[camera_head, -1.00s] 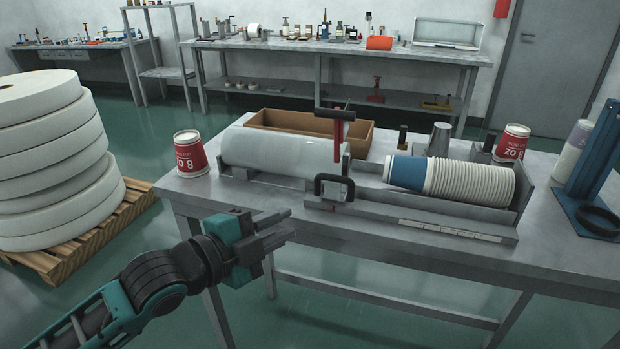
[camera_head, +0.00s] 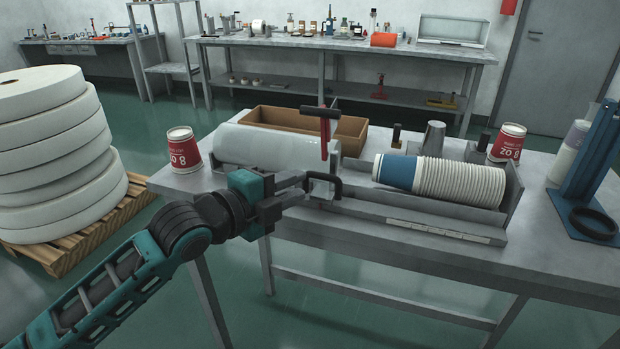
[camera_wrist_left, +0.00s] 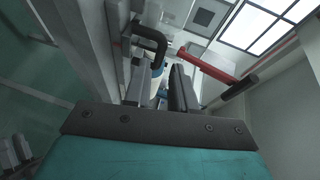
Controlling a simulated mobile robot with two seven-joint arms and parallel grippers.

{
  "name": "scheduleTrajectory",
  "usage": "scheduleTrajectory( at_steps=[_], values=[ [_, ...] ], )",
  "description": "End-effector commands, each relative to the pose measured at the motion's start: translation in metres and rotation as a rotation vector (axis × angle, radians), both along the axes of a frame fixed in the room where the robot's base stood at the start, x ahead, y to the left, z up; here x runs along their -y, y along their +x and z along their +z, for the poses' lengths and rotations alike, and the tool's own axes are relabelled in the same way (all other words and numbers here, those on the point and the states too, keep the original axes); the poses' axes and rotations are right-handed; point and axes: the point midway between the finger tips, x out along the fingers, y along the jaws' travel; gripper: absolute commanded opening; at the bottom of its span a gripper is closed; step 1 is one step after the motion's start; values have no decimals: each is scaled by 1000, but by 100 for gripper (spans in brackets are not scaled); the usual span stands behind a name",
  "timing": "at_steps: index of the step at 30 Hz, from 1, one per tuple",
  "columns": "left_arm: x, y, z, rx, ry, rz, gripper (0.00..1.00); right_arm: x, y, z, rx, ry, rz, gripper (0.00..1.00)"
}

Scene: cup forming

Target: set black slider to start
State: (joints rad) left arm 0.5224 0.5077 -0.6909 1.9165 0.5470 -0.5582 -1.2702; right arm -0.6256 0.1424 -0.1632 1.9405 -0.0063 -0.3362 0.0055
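The black slider (camera_head: 338,187) is a black C-shaped handle on the front rail of the cup-forming fixture, below a red lever (camera_head: 324,135) with a black grip. In the left wrist view the black handle (camera_wrist_left: 150,38) curves in at the upper left, just beyond the fingers. My left gripper (camera_head: 303,189) is at the table's front edge, just left of the handle and pointing at it. In the left wrist view its fingers (camera_wrist_left: 158,88) stand apart with nothing clearly between them. Whether they touch the handle I cannot tell. My right gripper is not in view.
A white cylinder (camera_head: 265,146) lies left of the lever, and a stack of paper cups (camera_head: 455,180) lies right of it. A red cup (camera_head: 184,152) stands at the table's left corner. An open brown box (camera_head: 275,118) is behind. Floor in front is free.

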Motion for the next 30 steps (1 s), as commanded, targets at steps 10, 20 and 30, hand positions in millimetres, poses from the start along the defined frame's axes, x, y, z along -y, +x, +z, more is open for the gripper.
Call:
scheduleTrajectory(
  at_steps=[10, 20, 30],
  values=[
    [29, 33, -8, -1, -1, 0, 25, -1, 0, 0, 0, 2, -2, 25],
    [33, 37, -9, 0, 0, 0, 25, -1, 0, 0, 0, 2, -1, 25],
    [32, 37, -9, -1, -1, 0, 0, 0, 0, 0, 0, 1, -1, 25]
  ],
)
